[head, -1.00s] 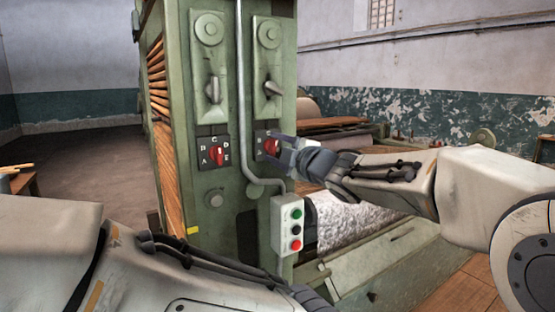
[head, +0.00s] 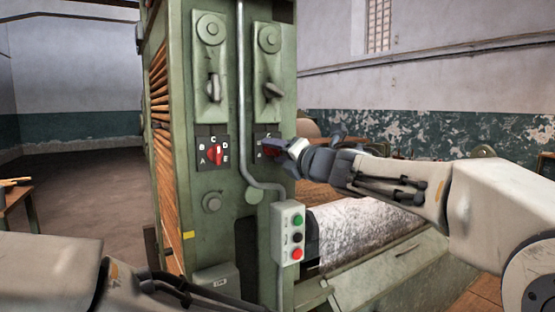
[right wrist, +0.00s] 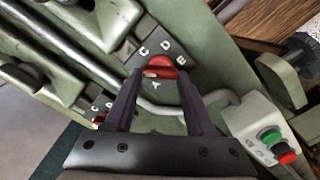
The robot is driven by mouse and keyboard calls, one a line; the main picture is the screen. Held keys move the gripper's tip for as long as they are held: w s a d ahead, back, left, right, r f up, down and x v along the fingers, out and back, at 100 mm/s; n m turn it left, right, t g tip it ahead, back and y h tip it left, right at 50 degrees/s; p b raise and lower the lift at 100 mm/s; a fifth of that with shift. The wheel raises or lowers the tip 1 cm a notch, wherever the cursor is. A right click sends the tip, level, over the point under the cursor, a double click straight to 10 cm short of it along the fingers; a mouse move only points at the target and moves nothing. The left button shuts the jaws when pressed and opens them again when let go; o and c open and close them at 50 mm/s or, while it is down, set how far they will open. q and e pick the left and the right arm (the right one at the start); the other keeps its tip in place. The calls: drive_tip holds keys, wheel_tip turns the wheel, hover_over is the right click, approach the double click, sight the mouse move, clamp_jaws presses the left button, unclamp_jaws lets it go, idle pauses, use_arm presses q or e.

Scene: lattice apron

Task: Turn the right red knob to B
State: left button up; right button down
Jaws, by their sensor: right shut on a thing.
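The right red knob (right wrist: 162,68) sits on a dark dial plate with white letters. In the right wrist view C, D, E and A show around it; B is not clear, and I cannot tell which letter the knob points to. My right gripper (right wrist: 161,75) is shut on the knob, one finger on each side. In the head view my right gripper (head: 285,148) covers most of this dial, with only a bit of red showing. The left red knob (head: 215,156) is on its own lettered plate to the left. My left gripper is out of view.
A grey pipe (head: 241,110) runs down between the two dials and bends to a button box (head: 288,233) with green, black and red buttons. Levers (head: 272,90) stand above the dials on the green machine. A textured roller (head: 350,230) lies to the right.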

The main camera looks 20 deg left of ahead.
drive_tip(key=shift+s+a+f+n+b, duration=0.15)
drive_tip(key=shift+n+b, duration=0.2)
drive_tip(key=shift+n, duration=0.7)
drive_tip(key=shift+w+f+n+b, duration=0.1)
drive_tip(key=shift+n+b, duration=0.25)
drive_tip(key=shift+n, duration=0.7)
drive_tip(key=shift+c, duration=1.2)
unclamp_jaws()
drive_tip(key=shift+r, duration=0.1)
